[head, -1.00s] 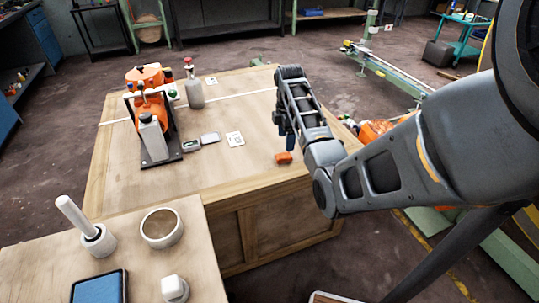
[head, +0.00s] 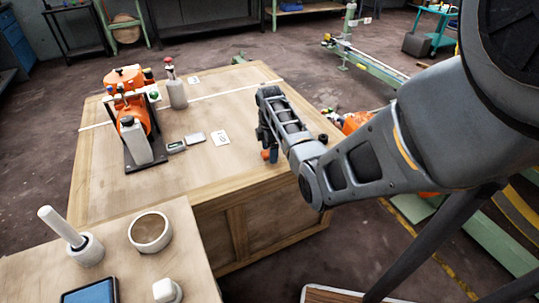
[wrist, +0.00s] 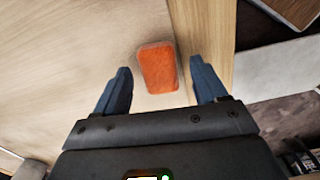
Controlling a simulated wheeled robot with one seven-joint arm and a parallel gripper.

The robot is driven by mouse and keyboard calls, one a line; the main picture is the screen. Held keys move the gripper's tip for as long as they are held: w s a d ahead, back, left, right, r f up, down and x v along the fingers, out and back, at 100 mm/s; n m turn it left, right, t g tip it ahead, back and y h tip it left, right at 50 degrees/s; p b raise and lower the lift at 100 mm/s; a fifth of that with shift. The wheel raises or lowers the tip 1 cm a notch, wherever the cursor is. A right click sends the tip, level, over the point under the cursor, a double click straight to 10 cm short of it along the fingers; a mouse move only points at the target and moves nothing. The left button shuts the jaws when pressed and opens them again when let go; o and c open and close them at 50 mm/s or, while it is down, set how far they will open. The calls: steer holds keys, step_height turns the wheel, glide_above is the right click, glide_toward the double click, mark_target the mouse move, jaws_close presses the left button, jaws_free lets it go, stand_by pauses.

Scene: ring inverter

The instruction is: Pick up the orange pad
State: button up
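The orange pad (wrist: 158,68) lies on the wooden table top near its edge. In the head view only a small part of the orange pad (head: 265,155) shows beside my fingers. My gripper (wrist: 160,90) is open in the wrist view, with one blue-grey finger to each side of the pad's near end. I see a gap between the pad and each finger. In the head view my gripper (head: 268,150) points down over the table's right side. The height of the fingertips above the table is hard to tell.
A nearer table holds a round bowl (head: 150,232).

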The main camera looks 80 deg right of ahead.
steer(key=c, duration=1.1)
steer(key=shift+o, duration=0.2)
steer(key=shift+r, duration=0.15)
steer(key=shift+r, duration=0.3)
steer(key=r, duration=0.3)
steer(key=shift+s+d+r, duration=0.1)
steer(key=shift+s+r, duration=0.2)
steer(key=s+d+r, duration=0.1)
steer(key=s+r, duration=0.5)
steer(key=s, duration=0.5)
steer(key=shift+d+r+b, duration=0.3)
steer(key=shift+d+b, duration=0.05)
